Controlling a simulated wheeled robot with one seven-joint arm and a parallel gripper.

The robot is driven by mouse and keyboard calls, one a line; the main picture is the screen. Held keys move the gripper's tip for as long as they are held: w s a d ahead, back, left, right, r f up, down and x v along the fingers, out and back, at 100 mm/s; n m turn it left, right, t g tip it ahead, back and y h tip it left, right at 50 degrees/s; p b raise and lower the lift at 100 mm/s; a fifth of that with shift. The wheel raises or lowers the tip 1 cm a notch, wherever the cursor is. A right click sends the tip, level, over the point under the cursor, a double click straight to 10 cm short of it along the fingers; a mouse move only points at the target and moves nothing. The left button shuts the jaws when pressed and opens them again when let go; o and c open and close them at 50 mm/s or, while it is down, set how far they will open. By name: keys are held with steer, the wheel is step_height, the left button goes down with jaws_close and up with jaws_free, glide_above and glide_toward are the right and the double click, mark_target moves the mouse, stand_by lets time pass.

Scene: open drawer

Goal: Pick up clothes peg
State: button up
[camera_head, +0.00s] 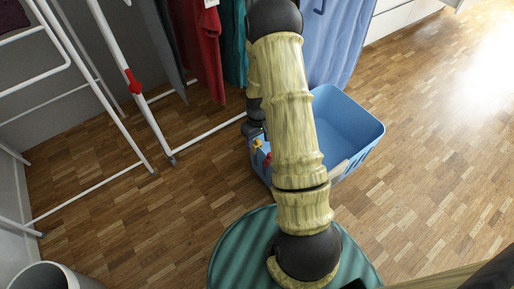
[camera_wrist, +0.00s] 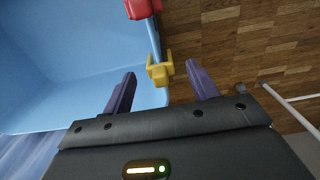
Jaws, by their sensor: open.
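A yellow clothes peg (camera_wrist: 160,70) sits on the rim of the blue basket (camera_wrist: 75,50), between and slightly beyond my fingertips in the wrist view. A red clothes peg (camera_wrist: 141,8) sits farther along the same rim at the top. My gripper (camera_wrist: 161,76) is open, with one purple finger on each side of the yellow peg. I cannot tell whether either finger touches it. In the head view, the yellow peg (camera_head: 257,144) and red peg (camera_head: 267,160) show on the basket's left edge, just below my gripper, which is mostly hidden by my arm.
A white drying rack (camera_head: 112,75) stands at the left with red (camera_head: 200,50) and teal clothes hanging. A blue cloth (camera_head: 338,45) hangs behind the basket. A grey bin (camera_head: 50,277) is at the lower left. The wooden floor (camera_head: 430,140) at the right is clear.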

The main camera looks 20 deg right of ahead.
mark_target(258, 146)
step_height(258, 146, down, 5)
steer(key=b, duration=0.3)
steer(key=shift+w+r, duration=0.1)
steer(key=shift+w, duration=0.05)
steer(key=c, duration=1.1)
